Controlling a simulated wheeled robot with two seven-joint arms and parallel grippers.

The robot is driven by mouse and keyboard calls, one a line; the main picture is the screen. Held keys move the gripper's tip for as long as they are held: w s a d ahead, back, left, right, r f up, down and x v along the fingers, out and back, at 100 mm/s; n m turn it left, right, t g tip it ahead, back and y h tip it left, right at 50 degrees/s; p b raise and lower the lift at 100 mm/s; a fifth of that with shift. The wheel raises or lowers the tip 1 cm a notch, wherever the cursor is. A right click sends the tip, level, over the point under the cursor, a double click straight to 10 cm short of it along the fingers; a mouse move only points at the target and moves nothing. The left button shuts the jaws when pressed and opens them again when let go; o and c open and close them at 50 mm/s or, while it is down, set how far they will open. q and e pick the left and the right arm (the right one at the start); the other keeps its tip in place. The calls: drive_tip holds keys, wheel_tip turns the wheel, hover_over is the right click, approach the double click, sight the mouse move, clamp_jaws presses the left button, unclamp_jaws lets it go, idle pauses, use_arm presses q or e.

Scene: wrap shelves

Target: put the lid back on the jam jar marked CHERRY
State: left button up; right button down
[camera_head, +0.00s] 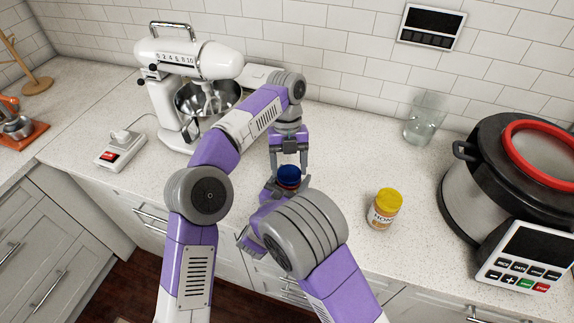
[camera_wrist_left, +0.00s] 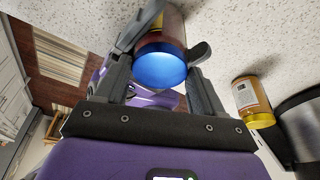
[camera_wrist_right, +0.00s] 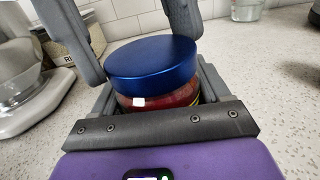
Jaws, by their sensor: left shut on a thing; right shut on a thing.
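A jar with reddish contents (camera_wrist_right: 162,98) stands upright on the counter, its label mostly hidden. A blue lid (camera_head: 288,174) sits over its mouth; it also shows in the left wrist view (camera_wrist_left: 160,66) and right wrist view (camera_wrist_right: 152,58). I cannot tell whether it is fully seated. My left gripper (camera_head: 289,163) points down from above, its fingers shut on the lid's sides. My right gripper (camera_head: 287,188) is shut around the jar's body from the front, below the lid. The jar's lower part is hidden by my right gripper and arm in the head view.
A honey jar with a yellow lid (camera_head: 385,209) stands to the right. A glass (camera_head: 425,118) is behind it, and a large cooker (camera_head: 480,195) is at far right. The counter between the two jars is clear.

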use_arm(q)
drive_tip(key=m, duration=0.2)
drive_tip(key=m+y, duration=0.1)
drive_tip(key=m, duration=0.1)
drive_tip(key=shift+d, duration=0.25)
drive_tip(key=m+y, duration=0.1)
drive_tip(key=m, duration=0.2)
drive_tip(key=shift+s+m, duration=0.1)
drive_tip(key=shift+m, duration=0.2)
drive_tip(key=o, duration=1)
drive_tip(key=shift+c, duration=0.3)
